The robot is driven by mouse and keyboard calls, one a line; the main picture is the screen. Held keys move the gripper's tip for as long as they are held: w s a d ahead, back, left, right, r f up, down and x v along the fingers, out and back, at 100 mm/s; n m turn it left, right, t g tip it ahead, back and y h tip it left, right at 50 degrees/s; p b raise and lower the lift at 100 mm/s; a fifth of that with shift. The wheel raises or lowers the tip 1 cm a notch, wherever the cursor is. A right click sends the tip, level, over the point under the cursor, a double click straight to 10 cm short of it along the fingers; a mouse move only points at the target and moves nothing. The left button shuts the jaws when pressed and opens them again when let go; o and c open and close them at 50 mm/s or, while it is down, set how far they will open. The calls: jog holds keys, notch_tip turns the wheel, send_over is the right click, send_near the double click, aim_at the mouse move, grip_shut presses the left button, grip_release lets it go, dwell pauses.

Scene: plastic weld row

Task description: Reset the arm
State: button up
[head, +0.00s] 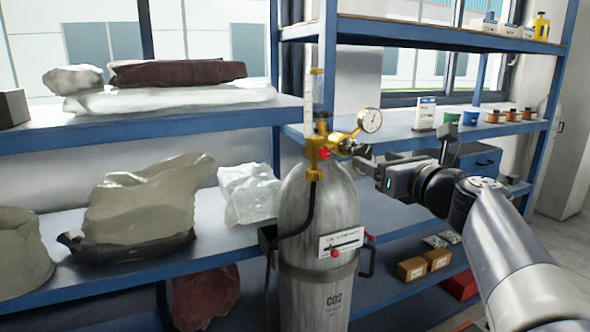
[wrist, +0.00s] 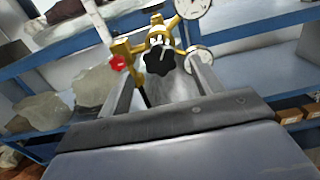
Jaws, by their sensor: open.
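My gripper (head: 366,160) is at the end of my arm, which reaches in from the right in the head view. Its fingers point left at the brass regulator (head: 318,150) on top of a grey CO2 cylinder (head: 318,240). In the wrist view the gripper (wrist: 158,80) is open, with a black knob (wrist: 159,60) of the regulator showing between or just beyond its fingers. I cannot tell whether the fingers touch the knob. A round pressure gauge (head: 370,120) sits at the regulator's upper right.
Blue shelving (head: 150,125) stands behind the cylinder, with bags (head: 140,210) on the left. Small pots and a card (head: 425,113) stand on the right shelf, and small boxes (head: 411,268) lie lower down. A black hose (head: 300,225) hangs from the regulator. Open floor shows at the far right.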

aim_at(365, 154)
jog(key=p+x, duration=0.1)
jog(key=x, duration=0.4)
jog(key=shift+w+a+f+b, duration=0.15)
jog(key=shift+w+b, duration=0.15)
jog(key=shift+w, duration=0.05)
jog(key=shift+n+b, duration=0.35)
jog(key=shift+n, duration=0.15)
jog(key=shift+s+n, duration=0.1)
jog(key=shift+n, duration=0.4)
jog(key=shift+r, duration=0.25)
